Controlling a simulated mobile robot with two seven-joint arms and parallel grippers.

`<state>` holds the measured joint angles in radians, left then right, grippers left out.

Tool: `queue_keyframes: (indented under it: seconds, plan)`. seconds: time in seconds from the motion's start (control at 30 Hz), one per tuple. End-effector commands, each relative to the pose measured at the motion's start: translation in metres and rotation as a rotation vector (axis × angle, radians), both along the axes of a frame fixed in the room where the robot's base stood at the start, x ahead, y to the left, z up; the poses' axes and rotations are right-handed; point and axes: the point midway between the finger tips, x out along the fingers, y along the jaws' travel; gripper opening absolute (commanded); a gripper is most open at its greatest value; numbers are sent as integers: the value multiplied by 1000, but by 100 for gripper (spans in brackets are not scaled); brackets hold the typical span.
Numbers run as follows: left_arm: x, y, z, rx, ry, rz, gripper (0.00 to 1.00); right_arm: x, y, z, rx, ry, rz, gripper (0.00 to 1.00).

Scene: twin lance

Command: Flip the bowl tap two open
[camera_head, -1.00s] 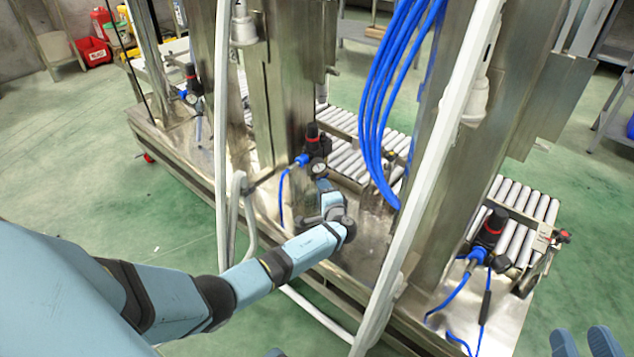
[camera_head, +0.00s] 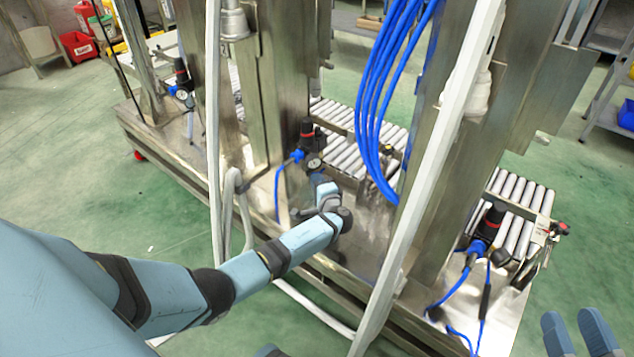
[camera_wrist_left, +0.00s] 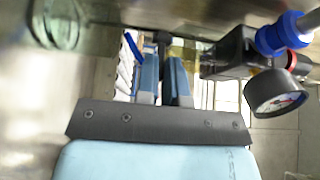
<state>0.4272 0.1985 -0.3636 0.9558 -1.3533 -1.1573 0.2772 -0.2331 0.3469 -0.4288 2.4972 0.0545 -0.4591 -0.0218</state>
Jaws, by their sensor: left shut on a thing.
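My left gripper (camera_wrist_left: 163,68) is shut on a dark, narrow piece (camera_wrist_left: 162,42) between its two blue fingers. I take this piece for the bowl tap's lever, but its shape is mostly hidden. In the head view my left wrist (camera_head: 328,195) reaches in at the middle station, just below a black regulator with a red ring (camera_head: 307,135), and hides the fingers. A round gauge (camera_wrist_left: 276,93) and a blue fitting (camera_wrist_left: 280,35) are right of the fingers in the wrist view. A clear bowl (camera_wrist_left: 60,22) is at upper left. Two light-blue parts of mine (camera_head: 583,335), perhaps my right gripper, are cut off at lower right.
A pale upright pipe (camera_head: 440,170) and a steel column (camera_head: 470,130) stand right of my left arm. Blue hoses (camera_head: 378,110) hang between the columns. Roller conveyors (camera_head: 345,150) lie behind. Another regulator (camera_head: 490,222) stands at right.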

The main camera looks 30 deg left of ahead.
Motion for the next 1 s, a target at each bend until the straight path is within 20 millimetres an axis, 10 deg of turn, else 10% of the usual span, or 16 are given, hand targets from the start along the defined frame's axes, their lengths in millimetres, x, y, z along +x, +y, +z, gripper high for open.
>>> queue_keyframes:
  seconds: [0.53, 0.67, 1.0]
  plan:
    - [7, -1, 0, 0, 0, 152, 0, 2, 0, -2, 2, 5, -2, 35]
    - [7, -1, 0, 0, 0, 152, 34, 2, 1, -2, 4, 5, -3, 35]
    - [7, -1, 0, 0, 0, 150, 34, 1, 1, 0, 7, 1, -2, 35]
